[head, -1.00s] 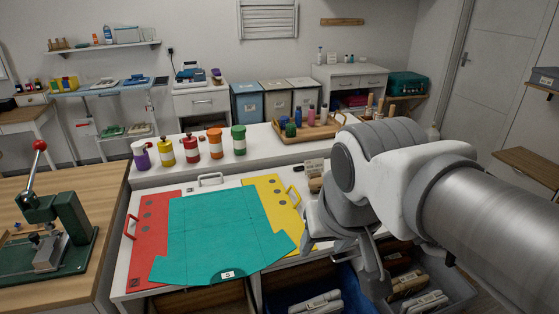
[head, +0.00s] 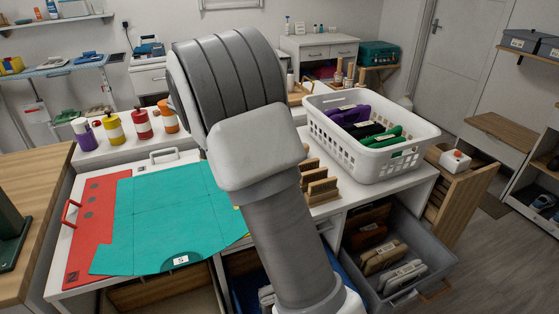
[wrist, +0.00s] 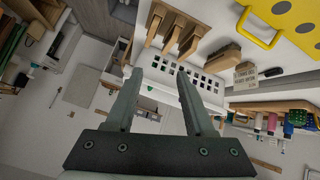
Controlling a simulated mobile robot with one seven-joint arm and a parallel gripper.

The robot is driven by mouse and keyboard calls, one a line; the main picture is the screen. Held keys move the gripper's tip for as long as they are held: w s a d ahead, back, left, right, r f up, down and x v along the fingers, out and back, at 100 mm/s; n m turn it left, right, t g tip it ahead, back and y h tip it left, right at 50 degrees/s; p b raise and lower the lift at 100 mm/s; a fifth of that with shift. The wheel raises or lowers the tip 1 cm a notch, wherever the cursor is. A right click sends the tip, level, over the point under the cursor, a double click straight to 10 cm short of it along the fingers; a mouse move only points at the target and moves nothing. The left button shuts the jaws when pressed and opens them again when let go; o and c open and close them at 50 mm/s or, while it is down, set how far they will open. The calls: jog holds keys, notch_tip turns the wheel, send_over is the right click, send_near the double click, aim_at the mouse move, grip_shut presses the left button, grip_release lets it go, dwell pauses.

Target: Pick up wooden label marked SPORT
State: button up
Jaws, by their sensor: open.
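No label that I can read as SPORT shows. In the wrist view, a small pale label with dark lettering (wrist: 245,77) lies near the wooden blocks; its words are too small to read. Wooden slotted blocks (wrist: 188,40) stand beside it, and they also show in the head view (head: 321,188) just right of my arm. My gripper (wrist: 160,72) is open with nothing between its fingers. The pale label is off to the right of its fingertips. In the head view my gripper is hidden behind my arm.
A white basket (head: 395,160) with purple, black and green items stands on the counter to the right. Below it is an open grey drawer (head: 440,262) with several packets. A teal sheet (head: 165,220) and a red folder (head: 88,240) cover the left counter.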

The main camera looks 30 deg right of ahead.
jog(key=w+f+m+h+b, duration=0.2)
jog(key=w+f+m+h, duration=0.2)
jog(key=w+f, duration=0.35)
jog(key=x, duration=1.2)
jog(key=shift+s+f+b, duration=0.1)
jog(key=shift+s+b, duration=0.05)
jog(key=shift+b, duration=0.15)
jog(key=shift+f+x, duration=0.2)
jog(key=shift+x, duration=2.6)
jog(key=shift+a, duration=0.15)
grip_shut()
